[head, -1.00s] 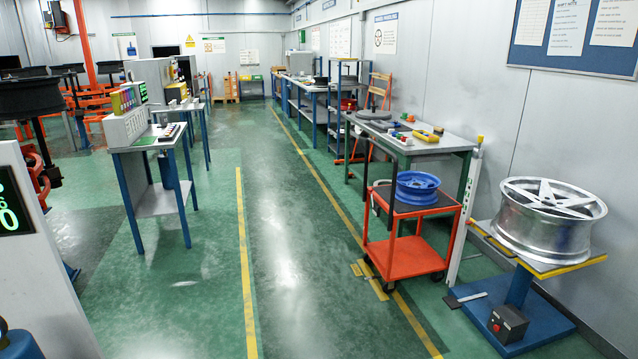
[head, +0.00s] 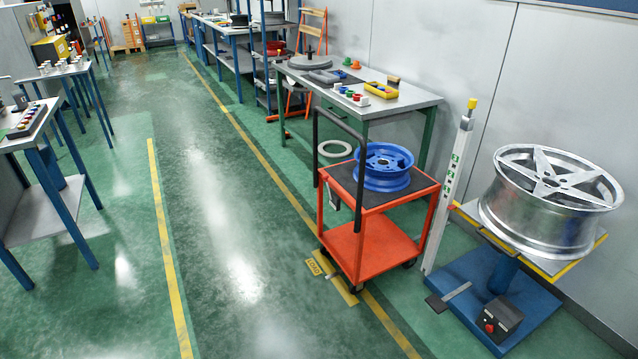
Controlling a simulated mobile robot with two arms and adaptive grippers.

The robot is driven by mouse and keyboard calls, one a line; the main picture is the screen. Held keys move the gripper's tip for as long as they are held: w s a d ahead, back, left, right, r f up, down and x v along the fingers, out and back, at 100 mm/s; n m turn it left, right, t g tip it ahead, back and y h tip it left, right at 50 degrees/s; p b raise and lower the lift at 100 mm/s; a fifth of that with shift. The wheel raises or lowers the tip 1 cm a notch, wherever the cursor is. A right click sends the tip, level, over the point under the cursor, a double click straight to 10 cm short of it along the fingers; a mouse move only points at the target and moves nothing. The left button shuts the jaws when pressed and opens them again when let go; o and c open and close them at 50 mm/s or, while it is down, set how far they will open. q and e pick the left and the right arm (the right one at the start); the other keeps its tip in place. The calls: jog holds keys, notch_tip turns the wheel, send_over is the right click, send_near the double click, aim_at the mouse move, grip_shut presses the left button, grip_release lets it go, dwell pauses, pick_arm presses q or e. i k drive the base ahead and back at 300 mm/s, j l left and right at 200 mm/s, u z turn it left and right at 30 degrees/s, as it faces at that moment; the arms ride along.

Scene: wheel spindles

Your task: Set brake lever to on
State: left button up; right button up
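An orange cart (head: 372,250) with a black top mat and a black push handle (head: 315,150) stands right of centre. A blue wheel rim (head: 384,167) lies on its top. A small grey part (head: 334,194) hangs at the cart's left side, below the handle. It may be the brake lever, but it is too small to tell, and so is its setting. A small light-coloured bar also shows at the foot of the cart, by the yellow floor plate (head: 334,277). Neither of my grippers is in view.
Right of the cart are a white post (head: 451,185) and a blue-based stand (head: 490,298) holding a silver rim (head: 549,200). A workbench (head: 360,88) stands behind the cart. A blue-legged table (head: 42,190) is at left. The green floor left of the cart is clear.

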aim_at(326, 177)
jog(key=i+j+z, duration=0.1)
jog(key=i+j, duration=0.45)
jog(key=i, duration=0.15)
jog(key=i+j+z, duration=0.1)
jog(key=i+j, duration=0.5)
jog(key=i, duration=0.1)
